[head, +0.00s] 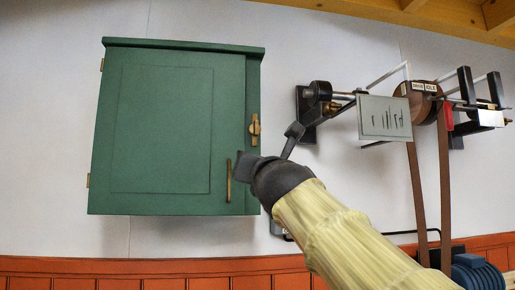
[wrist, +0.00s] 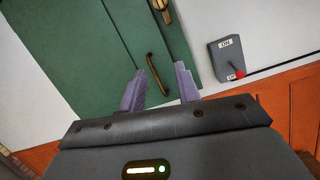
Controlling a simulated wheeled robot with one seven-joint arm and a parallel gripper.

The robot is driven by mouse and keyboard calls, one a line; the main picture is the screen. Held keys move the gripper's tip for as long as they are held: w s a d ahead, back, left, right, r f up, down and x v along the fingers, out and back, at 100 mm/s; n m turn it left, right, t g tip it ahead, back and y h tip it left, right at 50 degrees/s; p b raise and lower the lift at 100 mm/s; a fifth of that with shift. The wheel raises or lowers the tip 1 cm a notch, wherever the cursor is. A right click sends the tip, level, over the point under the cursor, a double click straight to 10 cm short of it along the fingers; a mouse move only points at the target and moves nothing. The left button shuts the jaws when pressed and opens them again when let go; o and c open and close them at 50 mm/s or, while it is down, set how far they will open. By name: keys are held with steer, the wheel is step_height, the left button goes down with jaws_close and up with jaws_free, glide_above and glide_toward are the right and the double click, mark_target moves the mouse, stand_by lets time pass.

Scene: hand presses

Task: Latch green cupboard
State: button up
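The green cupboard (head: 160,130) hangs on the white wall, its door apparently shut. A brass turn latch (head: 254,129) sits at the door's right edge, looking roughly upright; whether it overlaps the door is unclear. A vertical brass handle (head: 229,181) is on the door's lower right. My gripper (head: 268,147) is in front of the cupboard's lower right edge, below the latch. In the wrist view, my gripper's purple fingers (wrist: 160,86) are apart and empty. The handle (wrist: 155,74) appears ahead between them, and the latch (wrist: 162,10) is cut by the top edge.
A grey switch box (wrist: 228,60) with a red-knobbed lever is right of the cupboard. A belt-driven shaft mechanism (head: 425,100) with a hanging sign (head: 385,117) projects from the wall at right. A blue motor (head: 478,272) is below. The wall left of the cupboard is clear.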

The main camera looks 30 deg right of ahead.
steer(key=s+r, duration=0.1)
steer(key=s+d+r+n, duration=0.1)
steer(key=r, duration=0.1)
steer(key=s+r+n+t+h, duration=0.1)
steer(key=shift+s+d+r, duration=0.15)
steer(key=shift+d+r, duration=0.05)
steer(key=shift+d, duration=0.1)
steer(key=p, duration=0.6)
glide_toward(257, 127)
steer(key=p+x, duration=0.3)
steer(key=p, duration=0.2)
steer(key=p+x, duration=0.4)
steer(key=p, duration=0.1)
steer(key=shift+r, duration=0.25)
steer(key=shift+w+d+p, duration=0.2)
steer(key=shift+w+p, duration=0.55)
steer(key=shift+p, duration=0.1)
steer(key=shift+c, duration=0.4)
jaws_close()
